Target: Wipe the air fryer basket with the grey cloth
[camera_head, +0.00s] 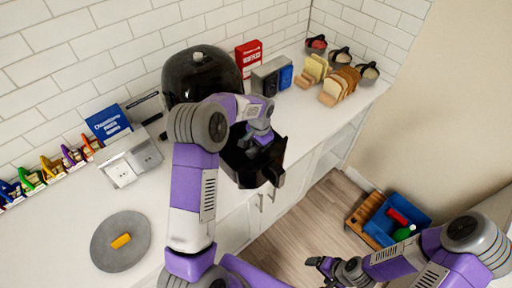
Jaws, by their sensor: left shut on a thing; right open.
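The black air fryer (200,78) stands on the white counter against the tiled wall. Its dark basket (240,172) is pulled out at the counter's front edge, with the handle (275,176) toward the open floor. My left arm crosses in front of the fryer, and my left gripper (262,140) is at the basket's opening, shut on a small grey item that looks like the cloth. The cloth is mostly hidden by the fingers, and contact with the basket wall cannot be made out. My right gripper (318,270) is open and empty, low over the floor at the bottom.
A round grey mat (105,252) with a yellow block (121,240) lies at the left. A toaster (269,76), bread slices (340,86) and jars line the back right. A blue crate (408,208) stands on the floor. The counter between mat and fryer is partly clear.

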